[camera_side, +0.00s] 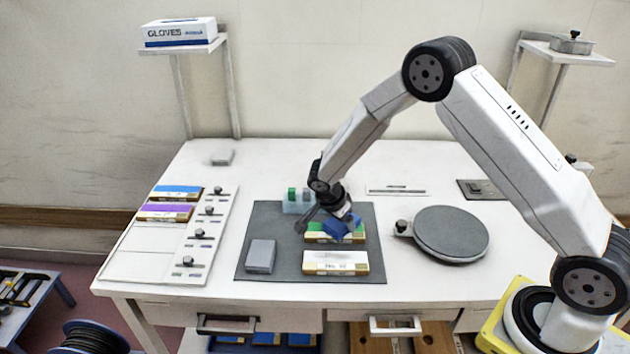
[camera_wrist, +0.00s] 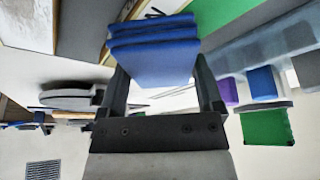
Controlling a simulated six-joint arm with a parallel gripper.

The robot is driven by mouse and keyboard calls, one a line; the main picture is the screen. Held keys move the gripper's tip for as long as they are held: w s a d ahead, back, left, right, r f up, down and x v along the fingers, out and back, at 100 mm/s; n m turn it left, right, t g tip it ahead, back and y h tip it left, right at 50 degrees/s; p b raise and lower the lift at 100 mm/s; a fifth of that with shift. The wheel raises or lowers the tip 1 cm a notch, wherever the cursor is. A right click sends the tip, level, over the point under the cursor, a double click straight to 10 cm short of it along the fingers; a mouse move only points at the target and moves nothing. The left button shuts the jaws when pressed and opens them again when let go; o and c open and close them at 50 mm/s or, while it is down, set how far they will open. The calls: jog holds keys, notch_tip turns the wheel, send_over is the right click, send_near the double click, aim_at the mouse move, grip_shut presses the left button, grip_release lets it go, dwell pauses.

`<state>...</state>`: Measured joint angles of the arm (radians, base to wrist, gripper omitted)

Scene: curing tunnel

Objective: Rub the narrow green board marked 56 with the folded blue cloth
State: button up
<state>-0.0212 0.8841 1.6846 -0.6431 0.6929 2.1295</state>
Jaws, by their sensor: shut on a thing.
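My gripper (camera_side: 335,219) is shut on the folded blue cloth (camera_side: 341,229), over the dark grey mat (camera_side: 305,215). The cloth also shows between the fingers in the wrist view (camera_wrist: 155,55). A narrow board with a green band (camera_side: 318,239) lies on the mat directly under the cloth. The cloth and gripper hide part of it, and its number cannot be read. I cannot tell whether the cloth touches the board. A green surface (camera_wrist: 225,14) shows beside the cloth in the wrist view.
A white-faced board (camera_side: 335,263) and a grey block (camera_side: 261,256) lie on the mat. A small tray (camera_side: 297,208) holds little blocks behind. A round grey plate (camera_side: 450,233) stands right. Blue (camera_side: 177,191) and purple (camera_side: 165,211) boards lie left.

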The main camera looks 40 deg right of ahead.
aim_at(316, 226)
jog(key=shift+w+a, duration=2.5)
notch_tip(316, 226, up, 8)
jog(key=shift+a, duration=0.1)
